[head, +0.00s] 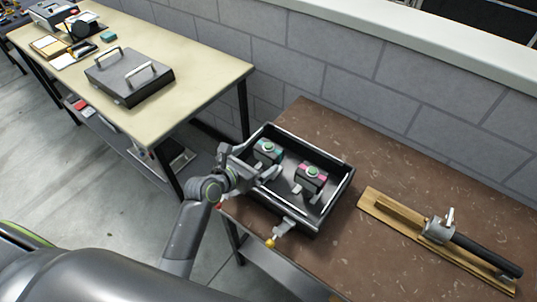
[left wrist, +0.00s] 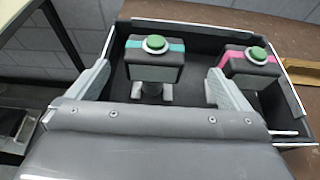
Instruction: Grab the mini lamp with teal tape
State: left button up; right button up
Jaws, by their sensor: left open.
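The mini lamp with teal tape (head: 267,151) stands upright in the left part of a black open case on the brown table. It is a dark box with a green button-like top. A similar lamp with pink tape (head: 312,175) stands to its right in the same case. My left gripper (head: 262,172) is open over the case's left side, close to the teal lamp. In the left wrist view the teal lamp (left wrist: 154,62) sits beyond and between my two fingers, apart from both. The pink-taped lamp (left wrist: 249,68) is behind the right finger. My right gripper is not in view.
The case's walls (head: 345,197) rise around both lamps. A wooden board with a metal clamp tool (head: 440,230) lies to the right on the brown table. A cream table (head: 190,60) at the left holds a dark case with handles (head: 130,78). A grey block wall stands behind.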

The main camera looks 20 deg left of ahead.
aim_at(264, 152)
pick_arm(q)
jog(key=shift+a+p+x, duration=0.15)
jog(key=shift+x, duration=1.35)
jog(key=shift+a+p+x, duration=0.15)
jog(key=shift+x, duration=1.4)
jog(key=shift+w+r, duration=0.15)
jog(key=c, duration=1.3)
